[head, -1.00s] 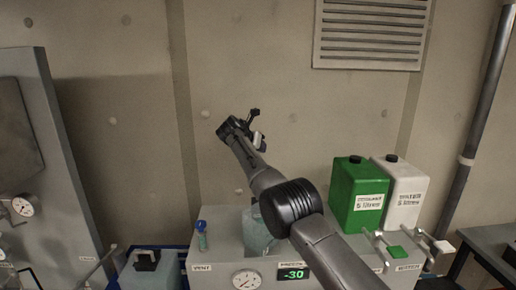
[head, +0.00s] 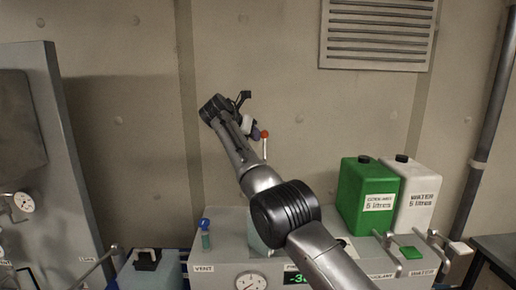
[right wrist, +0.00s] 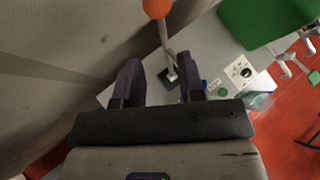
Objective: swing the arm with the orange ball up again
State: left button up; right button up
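The orange ball (head: 264,134) tops a thin pale arm (head: 265,150) that stands about upright in the head view, just right of my right gripper (head: 250,120). The lower part of that arm is hidden behind my own arm. In the right wrist view the ball (right wrist: 157,8) is at the top edge. Its grey stem (right wrist: 168,45) runs down to a dark base between the lines of my two fingers. My right gripper (right wrist: 160,78) is open with nothing between the fingers; whether it touches the stem cannot be told. My left gripper is not in view.
A green canister (head: 367,197) and a white canister (head: 415,200) stand right on the grey cabinet (head: 225,225). A blue-capped vial (head: 205,235), a gauge (head: 251,283) and levers with a green handle (head: 410,252) are near its front. The wall lies close behind.

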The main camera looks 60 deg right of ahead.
jog(key=shift+v, duration=2.15)
